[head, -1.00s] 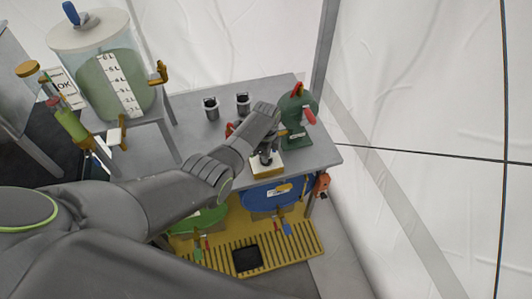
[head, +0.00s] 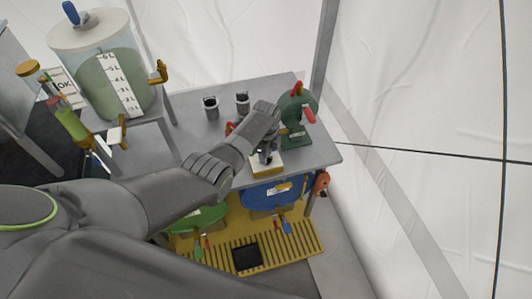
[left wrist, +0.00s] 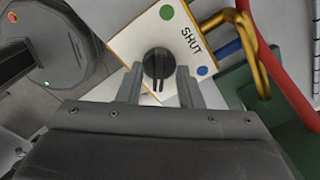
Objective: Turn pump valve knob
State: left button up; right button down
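The pump valve knob (left wrist: 159,63) is black and round with a raised grip, on a white plate (left wrist: 128,45) marked SHUT, with a green dot and a blue dot. My left gripper (left wrist: 159,92) is open, with one finger on each side of the knob's near part; I cannot tell whether they touch it. In the head view the left gripper (head: 264,157) points down over the yellow-edged plate (head: 266,172) at the table's front, and the knob is hidden there. My right gripper is not in view.
A green pump (head: 293,118) with red handles stands behind the plate. Two dark cups (head: 211,108) stand on the grey table (head: 185,128). A tank of green liquid (head: 112,75) is at left. In the wrist view, a yellow handle (left wrist: 252,55) and hoses lie close right of the plate.

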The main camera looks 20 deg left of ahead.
pick_arm(q)
jog(key=shift+r, duration=0.5)
notch_tip(320, 180, up, 16)
jog(key=shift+r, duration=0.2)
jog(key=shift+f, duration=0.1)
dwell(0.4)
